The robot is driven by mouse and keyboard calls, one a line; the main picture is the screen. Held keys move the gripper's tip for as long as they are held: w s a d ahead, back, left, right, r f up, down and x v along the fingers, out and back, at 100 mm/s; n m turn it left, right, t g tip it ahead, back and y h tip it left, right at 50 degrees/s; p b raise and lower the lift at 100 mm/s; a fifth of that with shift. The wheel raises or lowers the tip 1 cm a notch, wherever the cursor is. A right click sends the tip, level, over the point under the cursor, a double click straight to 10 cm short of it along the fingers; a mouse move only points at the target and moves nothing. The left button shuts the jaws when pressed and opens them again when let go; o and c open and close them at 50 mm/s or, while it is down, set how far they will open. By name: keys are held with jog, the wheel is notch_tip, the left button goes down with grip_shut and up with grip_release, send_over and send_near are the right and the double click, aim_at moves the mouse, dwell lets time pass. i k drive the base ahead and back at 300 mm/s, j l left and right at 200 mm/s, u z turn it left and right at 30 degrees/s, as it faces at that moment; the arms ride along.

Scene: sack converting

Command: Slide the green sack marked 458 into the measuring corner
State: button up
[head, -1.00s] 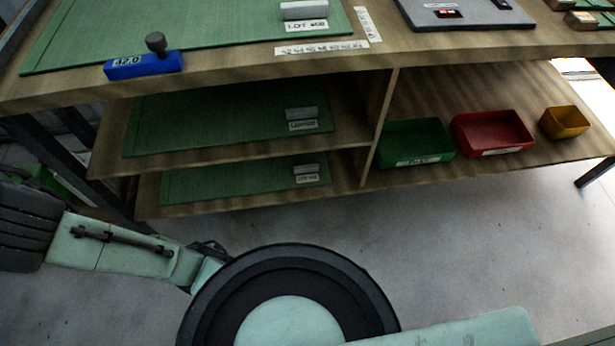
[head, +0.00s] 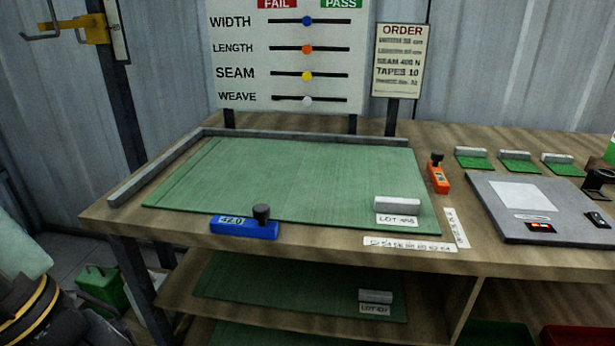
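The green sack (head: 285,185) lies flat on the bench top. A white block (head: 397,204) sits on its front right corner, above a tag (head: 397,219) that seems to read LOT 458. The measuring corner is a grey L-shaped rail (head: 158,170) along the left and back of the sack. A strip of bench shows between the left rail and the sack's left edge, wider towards the front. The back edge lies close to the back rail (head: 300,138); I cannot tell if they touch.
A blue gauge (head: 244,227) reading 42.0 stands at the sack's front edge. An orange tool (head: 438,174) and a grey scale (head: 540,215) are to the right. Ruler strips (head: 410,243) lie in front. Another green sack (head: 300,285) lies on the shelf below. A FAIL/PASS board (head: 290,60) stands behind.

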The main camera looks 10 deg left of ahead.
aim_at(352, 186)
jog(key=j+z, duration=0.15)
jog(key=z, duration=0.75)
jog(key=j+z, duration=0.3)
jog(key=k+j+z, duration=0.25)
jog(key=j+z, duration=0.3)
jog(key=j, duration=0.15)
jog(key=k+j, duration=0.15)
jog(key=j, duration=0.15)
jog(key=k+j+z, duration=0.1)
jog(key=j, duration=0.25)
jog(key=k+j, duration=0.2)
jog(key=i+j, duration=0.15)
jog(key=i, duration=0.35)
jog(key=i+j, duration=0.15)
jog(key=i, duration=0.3)
